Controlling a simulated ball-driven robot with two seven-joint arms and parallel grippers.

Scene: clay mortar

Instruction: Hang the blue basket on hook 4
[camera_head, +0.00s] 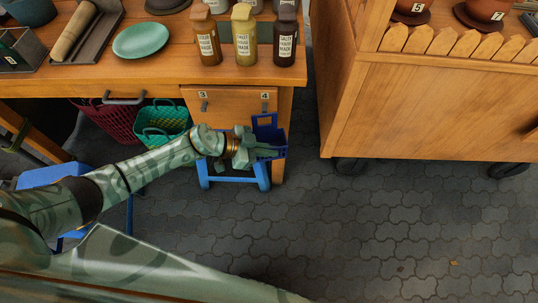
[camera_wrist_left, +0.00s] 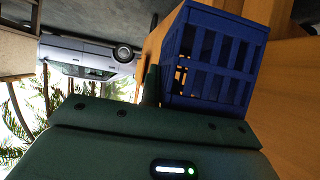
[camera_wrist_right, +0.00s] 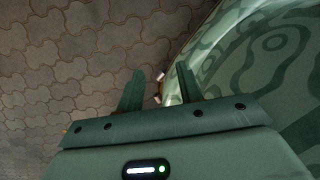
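The blue basket (camera_head: 270,134) is in front of the wooden cabinet panel, just below hook 4 (camera_head: 264,106). Its upright handle reaches close to the hook; I cannot tell whether they touch. My left gripper (camera_head: 268,151) is at the basket's near side, shut on it. In the left wrist view the slatted basket (camera_wrist_left: 215,58) fills the space ahead of the gripper (camera_wrist_left: 163,90); one finger shows at its left side and the other is hidden. My right gripper (camera_wrist_right: 160,92) is open and empty in the right wrist view, above the paving.
Hook 3 (camera_head: 203,106) is on the same panel. A teal basket (camera_head: 160,124) and a dark red basket (camera_head: 108,121) are under the table. Bottles (camera_head: 244,36) stand above.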

